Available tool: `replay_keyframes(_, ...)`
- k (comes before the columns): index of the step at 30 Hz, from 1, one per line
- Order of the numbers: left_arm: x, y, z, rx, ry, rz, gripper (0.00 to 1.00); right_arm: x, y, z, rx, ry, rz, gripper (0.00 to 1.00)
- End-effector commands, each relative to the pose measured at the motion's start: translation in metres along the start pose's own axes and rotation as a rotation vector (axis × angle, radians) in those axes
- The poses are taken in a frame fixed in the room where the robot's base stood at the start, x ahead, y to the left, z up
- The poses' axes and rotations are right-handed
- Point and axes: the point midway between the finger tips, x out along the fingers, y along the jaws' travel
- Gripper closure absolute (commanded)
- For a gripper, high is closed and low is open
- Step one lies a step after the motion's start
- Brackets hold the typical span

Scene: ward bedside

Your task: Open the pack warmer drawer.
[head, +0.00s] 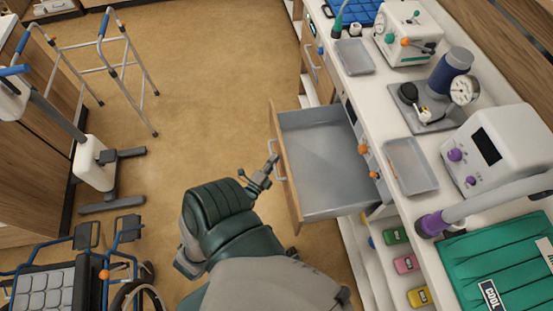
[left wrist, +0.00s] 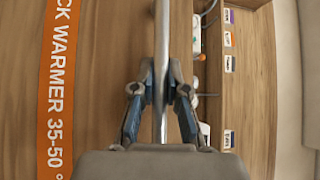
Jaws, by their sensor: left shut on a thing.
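The pack warmer drawer (head: 318,165) stands pulled well out from the counter in the head view, its grey inside empty. Its wooden front (left wrist: 100,60) carries an orange label (left wrist: 60,90) reading "CK WARMER 35-50" in the left wrist view. The metal bar handle (head: 281,176) is on the front; it also runs between my fingers in the left wrist view (left wrist: 161,25). My left gripper (head: 272,163) is shut on this handle, one finger on each side. My right gripper is not in view.
The counter holds a grey tray (head: 410,165), a white device (head: 500,145) and a green pack (head: 500,265). A walking frame (head: 110,65) and a wheelchair (head: 60,285) stand at left. The floor (head: 220,80) left of the drawer is clear.

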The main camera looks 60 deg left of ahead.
Motion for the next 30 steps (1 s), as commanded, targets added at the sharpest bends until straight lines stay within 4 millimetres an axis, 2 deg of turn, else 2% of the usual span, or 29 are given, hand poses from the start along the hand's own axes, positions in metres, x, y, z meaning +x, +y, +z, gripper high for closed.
replay_keyframes(1, -0.004, 0.006, 0.0, -0.002, -0.002, 0.018, 1.0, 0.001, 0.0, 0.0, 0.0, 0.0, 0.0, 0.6)
replay_keyframes(5, -0.004, 0.007, -0.001, -0.001, -0.002, 0.019, 1.0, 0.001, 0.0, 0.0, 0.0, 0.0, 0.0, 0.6)
replay_keyframes(6, -0.004, 0.007, -0.001, -0.001, -0.002, 0.019, 0.82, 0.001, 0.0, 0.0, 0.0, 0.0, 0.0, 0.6)
replay_keyframes(9, -0.004, 0.006, -0.001, -0.001, -0.002, 0.016, 0.61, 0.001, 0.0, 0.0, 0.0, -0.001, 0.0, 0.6)
replay_keyframes(20, -0.006, 0.003, 0.0, 0.0, -0.001, 0.009, 0.61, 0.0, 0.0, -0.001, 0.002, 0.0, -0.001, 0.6)
replay_keyframes(23, -0.02, 0.004, 0.0, 0.001, -0.002, 0.01, 0.61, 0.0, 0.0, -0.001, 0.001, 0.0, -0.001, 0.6)
replay_keyframes(30, -0.073, 0.004, 0.0, 0.0, -0.003, 0.013, 0.61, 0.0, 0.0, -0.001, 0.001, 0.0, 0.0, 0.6)
